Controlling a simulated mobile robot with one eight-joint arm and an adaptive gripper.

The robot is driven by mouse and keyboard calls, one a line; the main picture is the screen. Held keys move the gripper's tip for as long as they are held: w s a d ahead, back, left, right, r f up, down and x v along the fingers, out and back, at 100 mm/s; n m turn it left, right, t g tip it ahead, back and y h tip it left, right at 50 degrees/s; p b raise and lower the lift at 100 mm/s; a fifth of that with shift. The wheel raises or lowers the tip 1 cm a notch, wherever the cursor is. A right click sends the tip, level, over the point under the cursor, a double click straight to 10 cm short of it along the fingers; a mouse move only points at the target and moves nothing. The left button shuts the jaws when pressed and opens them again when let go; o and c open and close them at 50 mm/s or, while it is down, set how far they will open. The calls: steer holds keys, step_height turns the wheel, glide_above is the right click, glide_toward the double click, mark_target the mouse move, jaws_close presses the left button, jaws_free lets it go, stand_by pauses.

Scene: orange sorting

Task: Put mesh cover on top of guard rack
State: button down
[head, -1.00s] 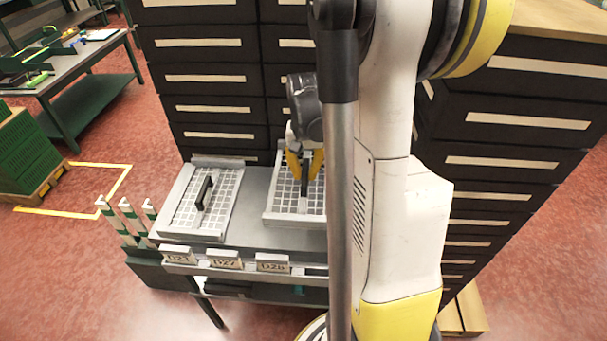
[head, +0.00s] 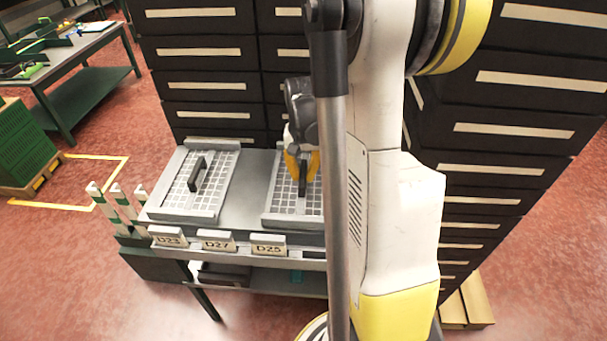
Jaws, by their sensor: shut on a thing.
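My gripper (head: 302,172) has yellow fingers pointing down and is shut on the dark upright handle of a light grey mesh cover (head: 278,200). This cover is at the right of the grey bench top, its right side hidden behind my arm. I cannot tell whether it rests on the bench or is slightly raised. A second mesh cover (head: 209,201) with a black handle (head: 197,174) lies at the left of the bench, apart from my gripper. I cannot tell for sure which structure is the guard rack.
The bench (head: 240,212) carries label plates (head: 216,240) on its front edge. Green and white posts (head: 119,205) stand at its left. Black drawer cabinets (head: 205,90) rise behind and at right. A green crate (head: 22,145) and worktable (head: 80,55) stand at far left, with open red floor between.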

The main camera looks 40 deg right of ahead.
steer(key=c, duration=1.4)
jaws_free()
steer(key=shift+c, duration=0.2)
step_height(320, 180, up, 12)
steer(key=shift+r, duration=0.1)
step_height(320, 180, up, 8)
steer(key=p, duration=0.6)
steer(key=shift+p, duration=0.3)
